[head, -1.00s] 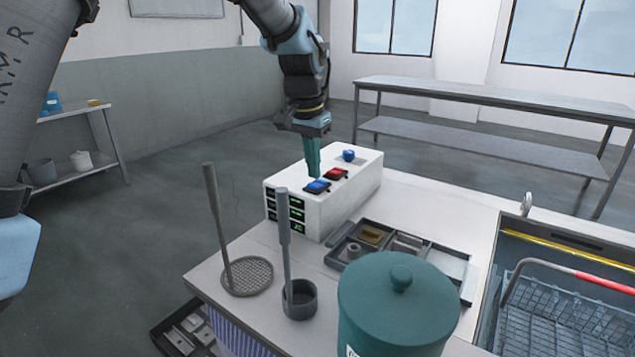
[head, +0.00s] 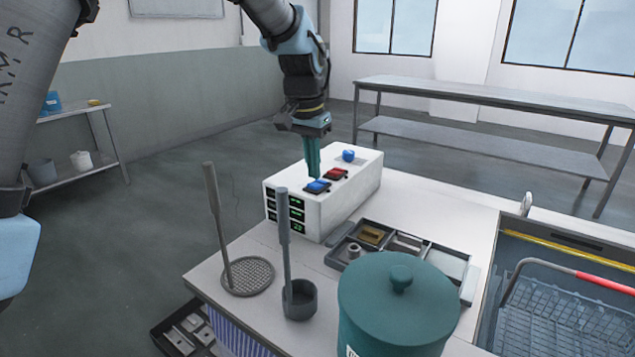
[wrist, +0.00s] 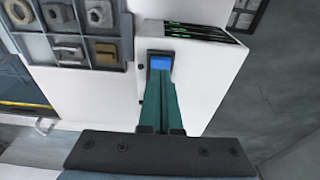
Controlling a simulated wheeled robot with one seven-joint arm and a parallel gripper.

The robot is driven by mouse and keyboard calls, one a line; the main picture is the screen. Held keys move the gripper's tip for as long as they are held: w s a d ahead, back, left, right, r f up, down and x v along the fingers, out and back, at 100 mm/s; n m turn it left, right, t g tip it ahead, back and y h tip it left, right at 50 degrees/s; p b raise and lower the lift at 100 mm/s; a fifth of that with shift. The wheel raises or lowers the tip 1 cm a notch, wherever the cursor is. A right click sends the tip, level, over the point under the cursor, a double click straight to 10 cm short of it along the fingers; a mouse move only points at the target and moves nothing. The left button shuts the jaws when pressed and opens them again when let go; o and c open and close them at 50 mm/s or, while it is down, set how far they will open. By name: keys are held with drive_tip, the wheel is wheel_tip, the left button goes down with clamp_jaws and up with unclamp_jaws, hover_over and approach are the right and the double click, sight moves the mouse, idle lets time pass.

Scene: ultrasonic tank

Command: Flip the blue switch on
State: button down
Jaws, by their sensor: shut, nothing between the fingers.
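The blue switch (head: 317,186) is on top of a white control box (head: 345,205), beside a red switch (head: 336,174). My gripper (head: 313,174) is shut and empty, its green fingers pointing down with the tips at the blue switch's near-arm edge. In the wrist view the fingertips (wrist: 159,76) reach the blue switch (wrist: 160,63) and cover part of it. I cannot tell for certain whether they touch it. The red switch is hidden in the wrist view.
A blue knob (head: 348,155) sits farther back on the box. A parts tray (head: 335,258), a green lidded pot (head: 398,305), a small grey cup (head: 299,300) and a mesh strainer (head: 247,277) stand nearby. A basin with a basket (head: 560,305) is at right.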

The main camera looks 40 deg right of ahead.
sight(314, 185)
drive_tip(key=shift+f+b, duration=0.45)
drive_tip(key=shift+f, duration=0.45)
idle(0.7)
drive_tip(key=shift+r+p, duration=2.9)
drive_tip(key=shift+r, duration=0.7)
